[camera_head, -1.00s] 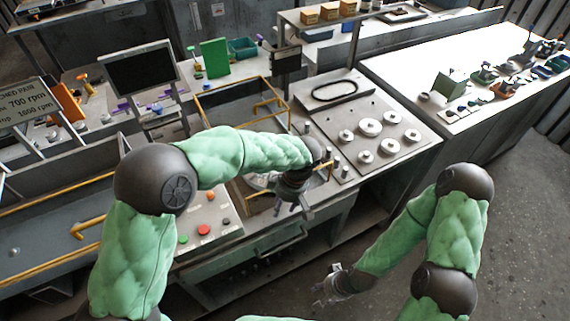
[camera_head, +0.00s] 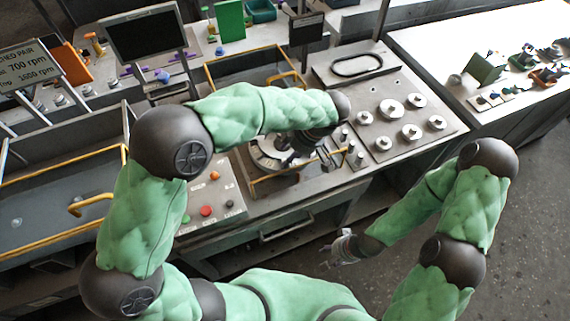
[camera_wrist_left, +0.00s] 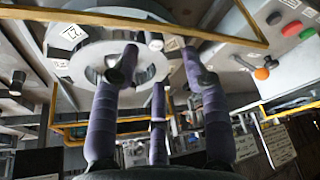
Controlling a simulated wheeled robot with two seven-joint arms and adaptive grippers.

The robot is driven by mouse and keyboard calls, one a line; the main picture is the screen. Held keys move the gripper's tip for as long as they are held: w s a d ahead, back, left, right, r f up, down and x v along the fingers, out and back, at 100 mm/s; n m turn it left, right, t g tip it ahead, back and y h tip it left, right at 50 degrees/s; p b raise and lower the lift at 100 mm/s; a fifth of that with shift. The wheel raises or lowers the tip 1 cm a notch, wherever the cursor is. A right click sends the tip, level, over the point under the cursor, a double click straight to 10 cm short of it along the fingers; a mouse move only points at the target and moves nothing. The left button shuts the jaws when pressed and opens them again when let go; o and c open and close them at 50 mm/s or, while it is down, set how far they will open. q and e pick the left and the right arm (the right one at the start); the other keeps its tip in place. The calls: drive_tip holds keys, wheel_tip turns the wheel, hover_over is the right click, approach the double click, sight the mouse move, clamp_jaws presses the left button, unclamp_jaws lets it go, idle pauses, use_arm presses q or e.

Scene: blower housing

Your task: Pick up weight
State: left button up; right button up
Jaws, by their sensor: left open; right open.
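Several round metal weights (camera_head: 390,109) sit on the grey panel at right of the bench, some larger and some smaller. My left gripper (camera_head: 328,158) is open in front and to the left of them, above the front of the bench by the small pegs. It looks empty and apart from the weights. In the left wrist view, its dark purple fingers (camera_wrist_left: 160,68) are spread in front of a pale ring-shaped part (camera_wrist_left: 88,58) with a numbered tag. My right gripper (camera_head: 343,247) is open and empty, low in front of the bench, above the floor.
A round part (camera_head: 272,153) sits in the machine, with a yellow-edged frame (camera_head: 256,68) behind it. A control panel with coloured buttons (camera_head: 206,211) is at left of it. A tray with a black oval belt (camera_head: 357,66) lies behind the weights. A white table (camera_head: 435,60) stands right.

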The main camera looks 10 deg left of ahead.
use_arm(q)
drive_tip(key=x, duration=0.2)
drive_tip(key=b+x, duration=0.1)
drive_tip(key=x, duration=0.2)
drive_tip(key=shift+w+d+f, duration=0.1)
drive_tip(key=shift+w+d, duration=0.1)
drive_tip(key=shift+w, duration=0.05)
clamp_jaws()
